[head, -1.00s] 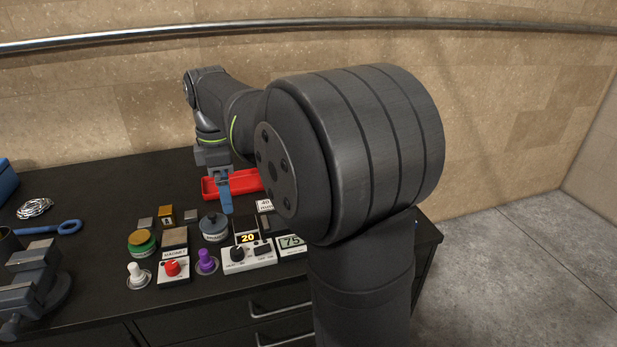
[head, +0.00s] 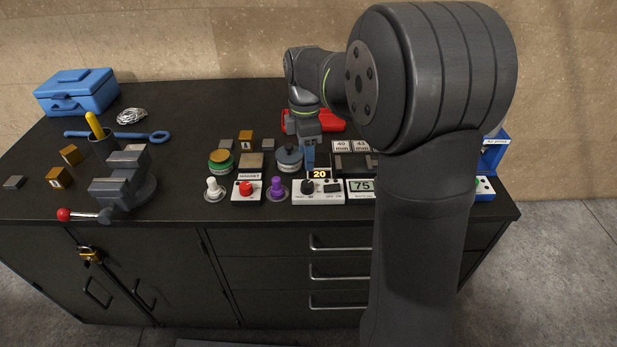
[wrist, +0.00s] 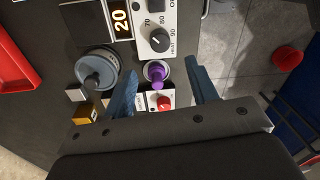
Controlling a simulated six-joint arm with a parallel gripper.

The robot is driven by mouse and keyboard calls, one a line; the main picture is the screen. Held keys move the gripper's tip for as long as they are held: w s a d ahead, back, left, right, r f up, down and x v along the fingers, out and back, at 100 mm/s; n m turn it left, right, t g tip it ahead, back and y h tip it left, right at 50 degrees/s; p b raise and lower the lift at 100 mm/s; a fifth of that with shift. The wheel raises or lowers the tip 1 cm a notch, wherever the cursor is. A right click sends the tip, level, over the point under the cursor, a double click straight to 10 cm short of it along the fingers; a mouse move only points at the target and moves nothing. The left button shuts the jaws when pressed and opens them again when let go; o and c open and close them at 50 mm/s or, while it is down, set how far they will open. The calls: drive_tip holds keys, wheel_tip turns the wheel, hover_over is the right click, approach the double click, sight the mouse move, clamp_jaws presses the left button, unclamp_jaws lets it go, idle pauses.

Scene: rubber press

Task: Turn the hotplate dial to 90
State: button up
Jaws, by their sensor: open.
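The hotplate is a white control box (head: 330,198) with a black dial (head: 307,187) and a display (head: 319,174) reading 20. In the wrist view the dial (wrist: 159,39) has the marks 70, 80 and 90 and the word HEAT beside it. The display (wrist: 121,21) shows 20 there too. My gripper (head: 309,160) hangs behind and above the box, with its blue fingers pointing down. In the wrist view my gripper (wrist: 160,76) is open and empty, its fingers apart. The dial lies beyond the fingertips, untouched. Where the dial's pointer stands is too small to tell.
A purple knob (head: 277,188), a red button box (head: 246,190) and a white knob (head: 213,190) stand left of the hotplate. A display reading 75 (head: 361,187) stands right. A grey round pot (head: 289,158) is close behind. A vise (head: 122,183) stands further left.

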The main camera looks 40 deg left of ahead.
sight(307, 183)
drive_tip(key=f, duration=0.8)
drive_tip(key=shift+s+d+f, duration=0.15)
drive_tip(key=shift+d+f, duration=0.05)
drive_tip(key=shift+f, duration=0.2)
drive_tip(key=c, duration=1)
